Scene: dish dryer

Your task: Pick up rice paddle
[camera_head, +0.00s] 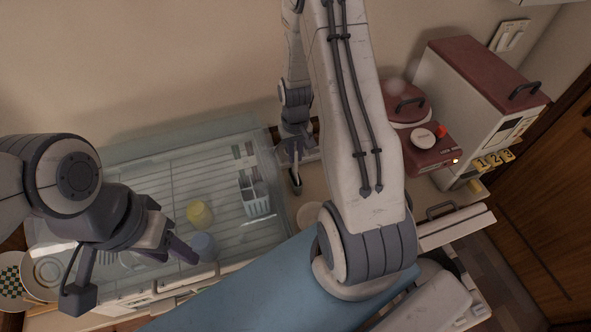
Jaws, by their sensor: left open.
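I cannot make out a rice paddle clearly in the head view. The dish dryer (176,148) is a clear-walled box with a wire rack, on the left side of the counter. A pale utensil holder (256,203) stands in its right part. A yellow cup (199,214) and a blue cup (204,246) stand in its middle and front.
Plates (46,272) lie at the far left. A red rice cooker (408,104) and a red-and-white cabinet (456,85) stand at the right. A pale round dish (308,215) sits right of the dryer. My right arm covers the middle of the counter.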

